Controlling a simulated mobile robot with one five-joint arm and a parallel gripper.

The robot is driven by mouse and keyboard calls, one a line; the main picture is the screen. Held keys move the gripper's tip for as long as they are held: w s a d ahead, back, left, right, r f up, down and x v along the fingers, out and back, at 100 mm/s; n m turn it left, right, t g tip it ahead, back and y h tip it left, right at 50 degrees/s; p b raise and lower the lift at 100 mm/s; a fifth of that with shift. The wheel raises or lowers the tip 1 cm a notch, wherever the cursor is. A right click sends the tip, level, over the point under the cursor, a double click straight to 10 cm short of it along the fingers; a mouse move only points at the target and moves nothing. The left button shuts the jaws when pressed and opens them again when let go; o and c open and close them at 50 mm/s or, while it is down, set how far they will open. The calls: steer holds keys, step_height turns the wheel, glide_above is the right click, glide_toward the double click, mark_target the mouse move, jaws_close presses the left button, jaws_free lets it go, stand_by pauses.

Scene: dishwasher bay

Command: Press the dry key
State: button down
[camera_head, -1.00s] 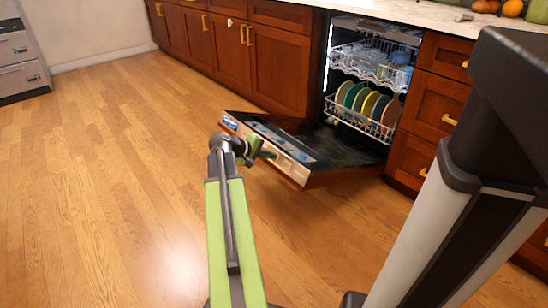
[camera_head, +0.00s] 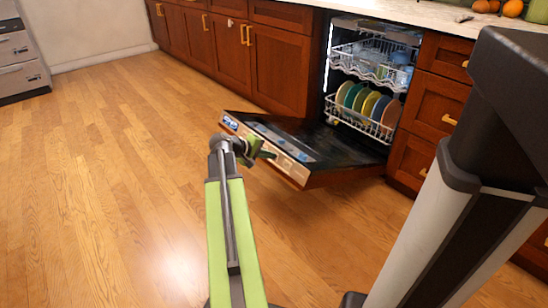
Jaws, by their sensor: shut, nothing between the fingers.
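The dishwasher door (camera_head: 340,150) hangs open and low, with its control strip (camera_head: 293,165) along the near edge. A small lit display (camera_head: 230,122) shows at the strip's left end, and several pale keys lie along the strip to its right. The dry key cannot be told from the others at this size. My gripper (camera_head: 268,154) is shut and empty at the end of my green arm. Its tip is over or close against the strip; I cannot tell whether it touches. My gripper hides part of the strip.
The dishwasher's upper rack (camera_head: 372,64) holds glassware and its lower rack (camera_head: 361,116) holds several coloured plates. Wooden cabinets (camera_head: 275,65) stand on both sides. The wooden floor (camera_head: 110,180) to the left is clear.

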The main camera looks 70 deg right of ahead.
steer(key=shift+s+d+f, duration=0.1)
steer(key=shift+d, duration=0.1)
steer(key=f+p+v, duration=0.1)
steer(key=p+v, duration=0.1)
steer(key=v, duration=0.4)
steer(key=shift+a, duration=0.3)
stand_by(0.8)
